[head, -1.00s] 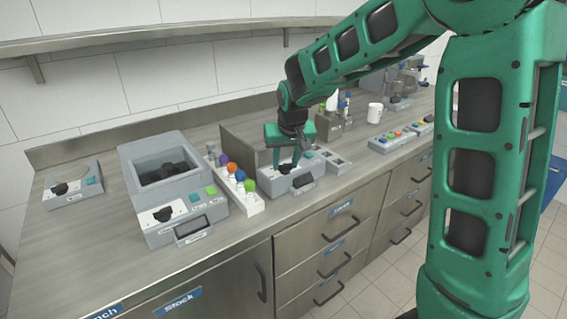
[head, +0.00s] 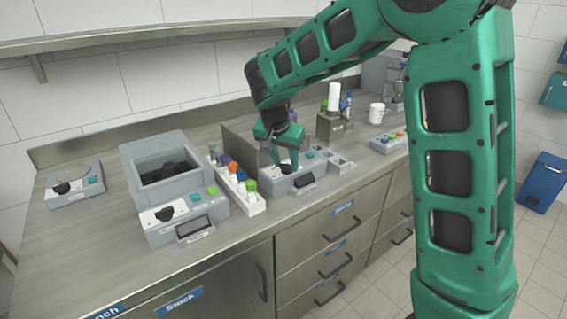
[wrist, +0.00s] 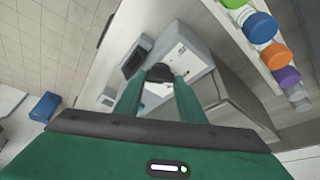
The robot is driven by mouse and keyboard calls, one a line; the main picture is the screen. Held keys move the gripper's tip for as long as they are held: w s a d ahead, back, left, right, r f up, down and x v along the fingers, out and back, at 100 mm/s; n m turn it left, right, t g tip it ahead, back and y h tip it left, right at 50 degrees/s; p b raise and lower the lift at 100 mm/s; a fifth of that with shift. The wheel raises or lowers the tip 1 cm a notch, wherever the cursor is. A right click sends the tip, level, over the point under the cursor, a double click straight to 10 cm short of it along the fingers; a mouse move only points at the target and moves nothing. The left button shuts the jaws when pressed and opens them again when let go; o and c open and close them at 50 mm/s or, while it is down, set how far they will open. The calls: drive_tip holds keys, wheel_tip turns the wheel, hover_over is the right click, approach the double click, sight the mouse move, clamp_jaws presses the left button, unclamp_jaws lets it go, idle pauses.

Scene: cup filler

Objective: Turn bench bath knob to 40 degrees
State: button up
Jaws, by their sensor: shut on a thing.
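My gripper (head: 284,164) points down at a grey box device (head: 298,184) in the middle of the bench, with its fingers closed on the small black knob (head: 286,170). In the wrist view the knob (wrist: 159,73) sits between the two green fingertips, over a white dial plate (wrist: 181,60). The dial marks are too small to read, so I cannot tell the knob's angle. A larger grey unit with an open basin (head: 150,165) stands to the left. It has its own black knob (head: 164,214), which my gripper does not touch.
A white rack with coloured-cap bottles (head: 250,205) stands close to the left of the held device. A small grey device (head: 75,195) sits at the far left. A white mug (head: 377,112) and a bottle stand (head: 333,126) are behind right. An upright panel (head: 238,148) stands behind.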

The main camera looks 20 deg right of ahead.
idle(0.4)
drive_tip(key=o, duration=1)
drive_tip(key=shift+o, duration=0.2)
drive_tip(key=v, duration=1)
drive_tip(key=shift+r, duration=0.3)
drive_tip(key=shift+s, duration=0.15)
